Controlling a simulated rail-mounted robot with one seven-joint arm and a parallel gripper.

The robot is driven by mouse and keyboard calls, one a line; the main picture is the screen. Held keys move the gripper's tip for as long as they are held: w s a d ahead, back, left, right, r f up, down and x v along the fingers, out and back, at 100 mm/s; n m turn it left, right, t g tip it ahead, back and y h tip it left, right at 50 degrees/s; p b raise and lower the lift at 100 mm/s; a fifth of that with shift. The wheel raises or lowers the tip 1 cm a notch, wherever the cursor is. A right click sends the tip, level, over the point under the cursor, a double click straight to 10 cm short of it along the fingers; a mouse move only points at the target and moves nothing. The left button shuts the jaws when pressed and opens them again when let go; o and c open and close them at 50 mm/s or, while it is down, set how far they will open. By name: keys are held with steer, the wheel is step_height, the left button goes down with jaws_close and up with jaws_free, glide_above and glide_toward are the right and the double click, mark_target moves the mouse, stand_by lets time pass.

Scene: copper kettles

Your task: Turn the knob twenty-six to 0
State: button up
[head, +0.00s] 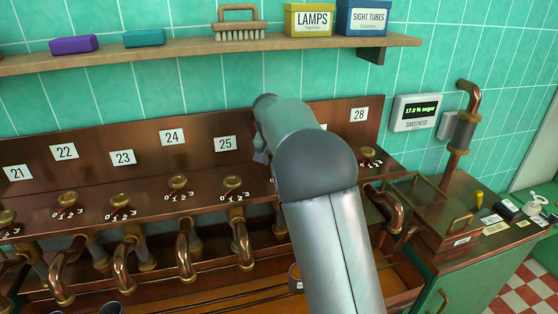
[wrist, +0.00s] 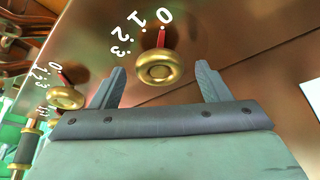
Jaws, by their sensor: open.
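In the wrist view a round brass knob (wrist: 158,70) with a red pointer sits on the copper panel. Its scale reads 0, 1, 2, 3, and the pointer lies towards the 0. My gripper (wrist: 160,75) is open, one finger on each side of this knob, with visible gaps and no grip on it. No number plate can be read in the wrist view, so I cannot tell its number there. In the head view my arm covers the panel between plate 25 (head: 225,144) and plate 28 (head: 359,114), hiding plate 26, its knob and my fingertips.
A neighbouring brass knob (wrist: 67,97) with a red pointer stands left of my gripper in the wrist view. In the head view, knob 25 (head: 232,183) and knob 28 (head: 368,153) flank my arm. Copper pipes (head: 186,255) hang below. A shelf (head: 200,51) runs above.

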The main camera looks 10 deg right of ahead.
steer(key=shift+r, duration=0.1)
steer(key=b+v, duration=0.2)
steer(key=v, duration=1.5)
steer(key=shift+r, duration=0.1)
